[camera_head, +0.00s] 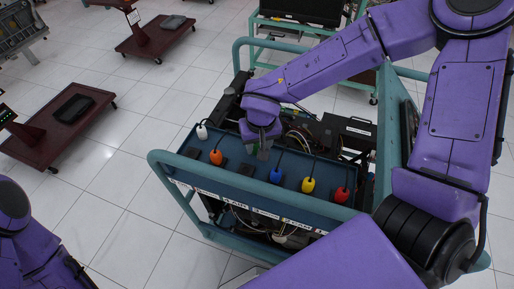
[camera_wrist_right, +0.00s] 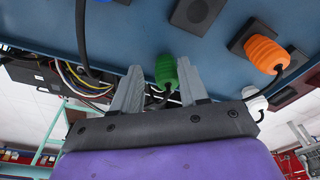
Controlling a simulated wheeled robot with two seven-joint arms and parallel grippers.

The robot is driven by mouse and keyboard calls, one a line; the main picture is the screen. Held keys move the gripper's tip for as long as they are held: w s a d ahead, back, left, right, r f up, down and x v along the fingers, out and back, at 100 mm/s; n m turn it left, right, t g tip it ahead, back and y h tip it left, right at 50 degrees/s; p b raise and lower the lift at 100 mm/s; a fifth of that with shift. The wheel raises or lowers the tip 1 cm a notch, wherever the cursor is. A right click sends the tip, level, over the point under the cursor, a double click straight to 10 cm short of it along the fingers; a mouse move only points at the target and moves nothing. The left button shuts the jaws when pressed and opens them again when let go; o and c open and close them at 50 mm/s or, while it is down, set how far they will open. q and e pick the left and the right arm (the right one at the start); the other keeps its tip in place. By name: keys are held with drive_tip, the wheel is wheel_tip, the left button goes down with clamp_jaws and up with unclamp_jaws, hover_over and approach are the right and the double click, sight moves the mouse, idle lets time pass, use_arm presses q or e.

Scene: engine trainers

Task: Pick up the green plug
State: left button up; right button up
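The green plug (camera_wrist_right: 166,72) shows in the right wrist view, at the blue panel, with a black cable on it. My right gripper (camera_wrist_right: 158,85) is open, with one finger on each side of the plug. The plug is closer to the finger at the right of that view; I cannot tell whether they touch. In the head view my right gripper (camera_head: 262,150) is over the panel between the orange and blue plugs, and the green plug is hidden there. My left arm shows at the lower left, but its gripper is out of view.
On the blue panel (camera_head: 185,176) stand a white plug (camera_head: 202,132), an orange plug (camera_head: 216,157), a blue plug (camera_head: 276,176), a yellow plug (camera_head: 308,185) and a red plug (camera_head: 341,196), all with cables. A teal rail (camera_head: 160,165) frames the trainer.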

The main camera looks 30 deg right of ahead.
sight(255, 146)
drive_tip(key=w+f, duration=0.2)
drive_tip(key=f, duration=0.1)
drive_tip(key=shift+w+a, duration=0.15)
drive_tip(key=shift+w, duration=0.15)
drive_tip(key=shift+s+a+r, duration=0.1)
drive_tip(key=shift+s+r, duration=0.05)
drive_tip(key=shift+s, duration=0.2)
drive_tip(key=shift+s+r, duration=0.1)
drive_tip(key=shift+s, duration=0.05)
drive_tip(key=c, duration=0.7)
drive_tip(key=shift+c, duration=0.2)
